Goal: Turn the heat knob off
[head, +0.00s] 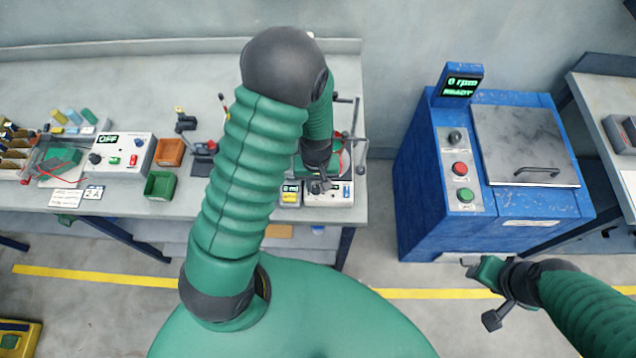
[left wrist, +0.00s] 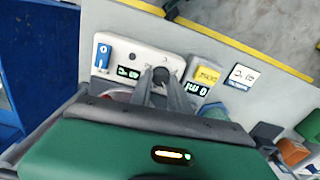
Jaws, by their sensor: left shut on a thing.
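The white heating unit (head: 341,198) stands at the right end of the bench, partly hidden by my left arm. Its white front panel (left wrist: 128,45) fills the upper middle of the left wrist view, with a blue switch (left wrist: 102,56) and a small dark display (left wrist: 128,72). The dark heat knob (left wrist: 160,75) sits on this panel. My left gripper (head: 320,185) is shut on the knob, its fingers (left wrist: 162,86) on either side of it. The knob's pointer is hidden. My right gripper (head: 480,291) is open and empty over the floor, in front of the blue machine.
A blue machine (head: 420,190) with a lid and buttons stands right of the bench. A white control box reading OFF (head: 123,152), an orange bin (head: 169,152) and a green bin (head: 160,185) are on the bench to the left.

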